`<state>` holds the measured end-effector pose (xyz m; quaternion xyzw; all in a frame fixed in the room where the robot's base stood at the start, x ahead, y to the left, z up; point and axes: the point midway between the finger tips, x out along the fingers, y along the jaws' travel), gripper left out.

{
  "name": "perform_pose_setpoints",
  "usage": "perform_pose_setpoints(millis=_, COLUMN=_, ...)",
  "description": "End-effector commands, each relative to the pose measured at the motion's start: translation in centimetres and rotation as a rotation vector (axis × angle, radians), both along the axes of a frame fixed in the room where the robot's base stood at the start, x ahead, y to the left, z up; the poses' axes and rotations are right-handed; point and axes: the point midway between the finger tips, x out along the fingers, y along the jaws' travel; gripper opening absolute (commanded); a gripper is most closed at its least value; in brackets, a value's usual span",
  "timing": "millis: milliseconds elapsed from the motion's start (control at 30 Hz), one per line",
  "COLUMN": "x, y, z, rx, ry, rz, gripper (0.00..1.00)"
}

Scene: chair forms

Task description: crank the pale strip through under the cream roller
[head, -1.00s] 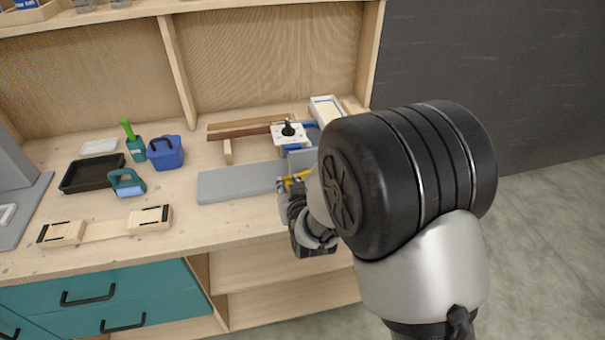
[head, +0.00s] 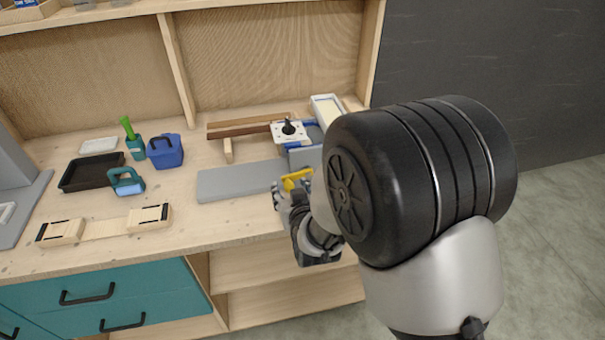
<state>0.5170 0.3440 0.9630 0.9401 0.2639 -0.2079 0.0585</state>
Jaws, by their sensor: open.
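A machine with a white top plate and black knob (head: 290,131) stands at the back right of the bench, with blue and grey parts below it. A long flat grey bed (head: 235,182) lies in front and to its left. A yellow part (head: 297,180), perhaps the crank handle, shows at the bed's right end. My gripper (head: 279,197) is open, just left of and below the yellow part; I cannot tell whether they touch. My arm hides the area to the right. I cannot make out the cream roller or the pale strip on the machine.
Two wooden blocks joined by a pale flat piece (head: 105,229) lie at the front left. A black tray (head: 92,173), a teal-handled tool (head: 127,182), a blue box (head: 165,151) and a green-topped bottle (head: 134,143) stand behind. A white box (head: 327,109) is at the back right.

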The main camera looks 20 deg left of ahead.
Motion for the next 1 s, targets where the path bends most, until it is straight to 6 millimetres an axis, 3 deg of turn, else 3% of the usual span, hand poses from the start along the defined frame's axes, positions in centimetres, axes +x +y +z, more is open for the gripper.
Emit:
perform_pose_setpoints(millis=500, x=-5.0, y=-3.0, z=0.0, rx=0.000, ry=0.000, rz=0.001, gripper=0.50)
perform_pose_setpoints(millis=1000, x=-5.2, y=-3.2, z=0.0, rx=0.000, ry=0.001, rz=0.000, gripper=0.50)
